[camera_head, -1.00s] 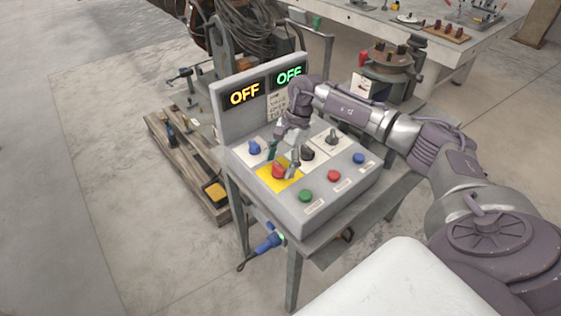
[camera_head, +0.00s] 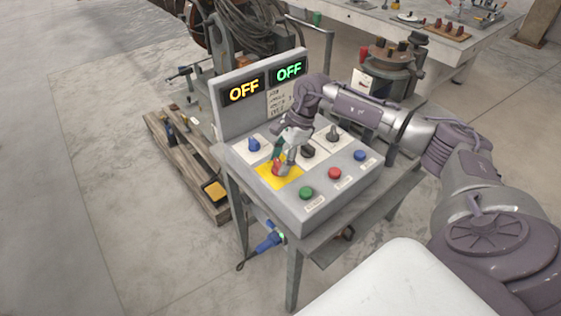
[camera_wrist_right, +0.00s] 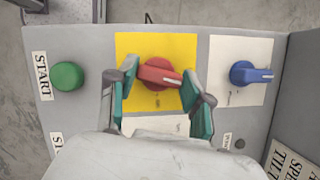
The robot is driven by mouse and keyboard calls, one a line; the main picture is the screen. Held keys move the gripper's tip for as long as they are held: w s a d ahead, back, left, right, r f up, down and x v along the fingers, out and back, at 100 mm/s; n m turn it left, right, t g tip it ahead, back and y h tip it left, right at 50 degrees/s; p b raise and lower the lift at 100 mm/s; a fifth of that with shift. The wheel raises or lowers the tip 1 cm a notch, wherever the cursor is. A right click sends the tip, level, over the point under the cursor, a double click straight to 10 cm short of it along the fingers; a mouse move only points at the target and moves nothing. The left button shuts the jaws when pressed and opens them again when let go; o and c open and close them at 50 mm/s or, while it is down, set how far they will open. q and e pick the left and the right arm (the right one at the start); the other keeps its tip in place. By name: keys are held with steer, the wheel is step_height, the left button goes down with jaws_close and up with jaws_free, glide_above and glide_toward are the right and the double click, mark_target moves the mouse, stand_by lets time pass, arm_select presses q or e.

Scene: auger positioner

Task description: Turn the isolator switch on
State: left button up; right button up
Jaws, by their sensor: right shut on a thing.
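The red isolator switch (camera_head: 277,168) is a rotary knob on a yellow plate (camera_wrist_right: 133,48) on the grey control box. In the right wrist view the red knob (camera_wrist_right: 156,72) has its handle pointing right. My right gripper (camera_head: 281,164) is over the yellow plate and shut on the red knob. In the wrist view its teal-padded fingers (camera_wrist_right: 161,88) stand on either side of the knob's lower part. The fingers partly hide the knob in the head view. My left gripper is not in view.
The box's back panel has two displays, yellow (camera_head: 244,91) and green (camera_head: 289,70), both reading OFF. Nearby are a blue knob (camera_head: 254,145), a black knob (camera_head: 308,151), a grey lever switch (camera_head: 333,134), and green (camera_head: 306,192), red (camera_head: 334,173) and blue (camera_head: 360,155) buttons.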

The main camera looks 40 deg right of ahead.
steer(key=m+t+b, duration=0.1)
steer(key=m, duration=0.1)
steer(key=m+b, duration=0.1)
steer(key=m, duration=0.1)
steer(key=shift+s+m+t+h, duration=0.1)
steer(key=shift+m+t+h, duration=0.2)
steer(key=shift+t+h, duration=0.1)
steer(key=m+b, duration=0.1)
steer(key=m, duration=0.1)
steer(key=shift+a+f+m+t+h, duration=0.1)
steer(key=shift+m+t+h, duration=0.3)
steer(key=m+t+h+b, duration=0.1)
steer(key=m+b, duration=0.2)
steer(key=m, duration=0.1)
steer(key=shift+a, duration=0.1)
steer(key=shift+m+h+b, duration=0.8)
steer(key=shift+m+b, duration=0.15)
steer(key=shift+m, duration=0.85)
steer(key=shift+r, duration=0.2)
steer(key=o, duration=1.2)
steer(key=shift+s, duration=0.1)
steer(key=shift+c, duration=0.2)
steer(key=v, duration=1.2)
